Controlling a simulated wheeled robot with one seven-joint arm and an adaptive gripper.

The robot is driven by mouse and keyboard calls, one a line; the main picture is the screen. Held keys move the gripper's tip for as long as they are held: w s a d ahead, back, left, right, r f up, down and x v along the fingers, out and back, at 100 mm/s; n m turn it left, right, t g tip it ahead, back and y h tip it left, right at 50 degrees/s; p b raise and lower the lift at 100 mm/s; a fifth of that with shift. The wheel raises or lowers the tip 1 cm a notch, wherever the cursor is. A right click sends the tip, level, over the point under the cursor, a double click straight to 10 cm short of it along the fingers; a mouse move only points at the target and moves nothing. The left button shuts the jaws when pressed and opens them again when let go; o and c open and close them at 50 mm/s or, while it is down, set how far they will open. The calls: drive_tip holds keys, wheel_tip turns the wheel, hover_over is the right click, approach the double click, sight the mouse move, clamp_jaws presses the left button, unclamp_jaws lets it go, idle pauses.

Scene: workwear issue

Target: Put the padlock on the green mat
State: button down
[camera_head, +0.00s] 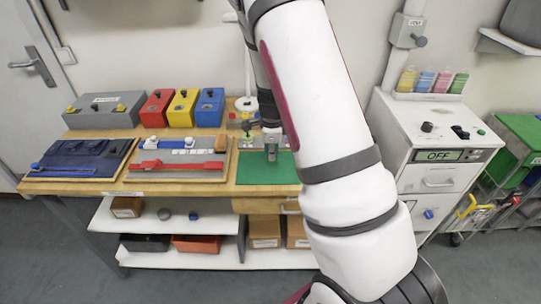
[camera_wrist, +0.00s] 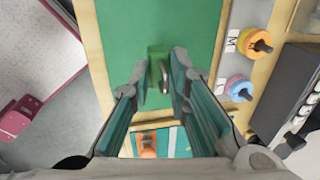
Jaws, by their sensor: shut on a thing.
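The green mat (camera_head: 265,172) lies on the right part of the wooden bench top, and it fills the middle of the wrist view (camera_wrist: 125,30). My gripper (camera_head: 271,156) is over the mat. In the wrist view my gripper (camera_wrist: 162,85) has its two fingers on either side of a small green padlock (camera_wrist: 157,62) with a grey metal shackle, and it is shut on it. The padlock is above or at the mat; I cannot tell whether it touches. In the head view the padlock is too small to make out at the fingertips.
Left of the mat is a board with a red tool (camera_head: 165,165), then a dark blue cloth panel (camera_head: 80,160). Red, yellow and blue boxes (camera_head: 183,108) stand behind. In the wrist view, pegs with coloured rings (camera_wrist: 239,88) stand right of the mat. A white cabinet (camera_head: 425,160) stands right.

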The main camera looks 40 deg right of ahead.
drive_tip(key=shift+w+d, duration=0.25)
drive_tip(key=shift+w, duration=0.35)
drive_tip(key=shift+w+d+f, duration=0.1)
drive_tip(key=shift+w+f, duration=0.15)
drive_tip(key=shift+w, duration=0.05)
drive_tip(key=shift+f+p, duration=0.4)
drive_tip(key=shift+f, duration=1.2)
drive_tip(key=c, duration=1.5)
unclamp_jaws()
drive_tip(key=shift+f, duration=0.1)
